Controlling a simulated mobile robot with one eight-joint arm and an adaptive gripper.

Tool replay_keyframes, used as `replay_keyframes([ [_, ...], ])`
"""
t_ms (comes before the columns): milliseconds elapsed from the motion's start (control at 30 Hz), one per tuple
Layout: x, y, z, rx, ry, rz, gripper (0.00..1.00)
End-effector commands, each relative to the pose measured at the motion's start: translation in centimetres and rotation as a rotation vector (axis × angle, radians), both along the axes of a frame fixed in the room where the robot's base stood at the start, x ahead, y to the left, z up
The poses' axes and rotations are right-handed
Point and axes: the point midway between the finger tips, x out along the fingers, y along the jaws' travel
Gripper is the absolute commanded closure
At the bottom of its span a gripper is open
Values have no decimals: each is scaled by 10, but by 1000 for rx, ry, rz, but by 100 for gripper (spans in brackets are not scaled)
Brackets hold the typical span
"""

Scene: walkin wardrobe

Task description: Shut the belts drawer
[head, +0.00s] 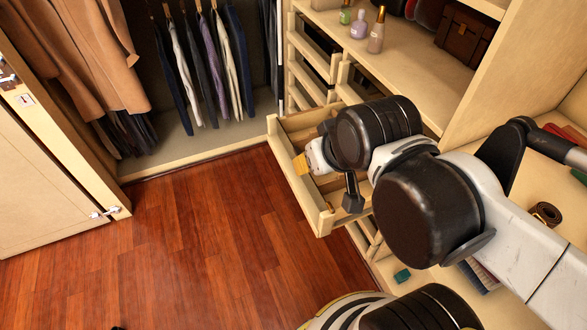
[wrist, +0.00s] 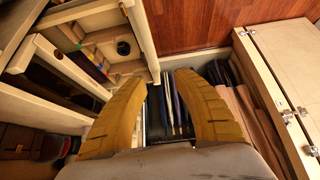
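The belts drawer (head: 300,190) is a pale wooden drawer standing pulled out of the unit in the middle of the head view. In the wrist view the drawer (wrist: 145,40) lies left of the fingers, with dividers, a dark rolled item and coloured items inside. My gripper (head: 304,164) appears over the drawer near its front panel in the head view, and my wrist hides part of the inside. In the wrist view my gripper (wrist: 162,82) has its two yellow fingers apart with nothing between them. I cannot tell whether a finger touches the drawer.
Shelves with bottles (head: 360,25) and a brown case (head: 465,33) are above and right of the drawer. Hanging trousers (head: 205,70) and brown coats (head: 85,50) are at the back left. A pale cabinet door (head: 50,185) is at the left. The wooden floor (head: 200,240) is clear.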

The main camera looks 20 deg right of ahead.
Motion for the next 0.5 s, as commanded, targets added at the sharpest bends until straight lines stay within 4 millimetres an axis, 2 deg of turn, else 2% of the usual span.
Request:
replay_keyframes([
  [33, 8, 0, 4, -22, 13, 27, 81],
  [100, 23, 0, 9, -74, 43, 88, 100],
  [167, 39, 0, 12, -130, 78, 155, 100],
  [300, 85, 0, 11, -271, 173, 340, 100],
  [500, 153, 3, -14, -448, 315, 608, 100],
])
